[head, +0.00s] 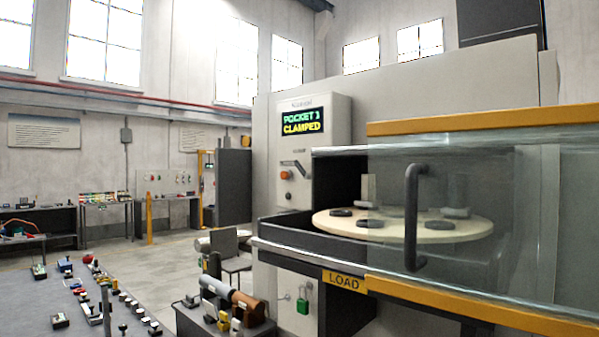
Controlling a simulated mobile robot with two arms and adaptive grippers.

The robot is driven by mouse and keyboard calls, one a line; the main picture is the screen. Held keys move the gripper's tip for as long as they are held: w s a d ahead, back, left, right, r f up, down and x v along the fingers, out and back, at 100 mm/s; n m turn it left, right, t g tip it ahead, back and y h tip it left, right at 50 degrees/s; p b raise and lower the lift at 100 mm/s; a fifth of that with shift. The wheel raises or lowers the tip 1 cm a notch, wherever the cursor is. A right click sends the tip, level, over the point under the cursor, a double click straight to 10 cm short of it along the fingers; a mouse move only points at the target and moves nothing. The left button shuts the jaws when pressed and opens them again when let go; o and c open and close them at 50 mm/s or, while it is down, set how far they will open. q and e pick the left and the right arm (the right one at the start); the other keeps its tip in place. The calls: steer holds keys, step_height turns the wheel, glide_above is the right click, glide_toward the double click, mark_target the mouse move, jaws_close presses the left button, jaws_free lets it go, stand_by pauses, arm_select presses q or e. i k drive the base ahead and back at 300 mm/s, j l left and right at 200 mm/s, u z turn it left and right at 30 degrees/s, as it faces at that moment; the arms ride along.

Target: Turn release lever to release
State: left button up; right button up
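The machine's control panel (313,150) stands upright at the centre. Its lit display (303,122) reads "POCKET", a number I cannot read surely, and "CLAMPED". Below the display is a small dark lever-like part (297,166), perhaps the release lever; its exact position is too small to tell. An orange-red knob (285,174) sits at its lower left. To the right, a round pale turntable (400,229) carries several dark round pockets. Neither of my grippers is in view.
A clear sliding guard with a dark handle (413,215) covers the turntable's right part; its left part is exposed. A yellow "LOAD" label (344,282) and a green padlock (303,300) are below. A grey table (60,300) with many small parts fills the lower left.

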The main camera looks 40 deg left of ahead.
mark_target(306, 176)
steer(key=j+u, duration=0.2)
steer(key=u, duration=0.3)
steer(key=i+j+u, duration=0.1)
steer(key=u, duration=0.35)
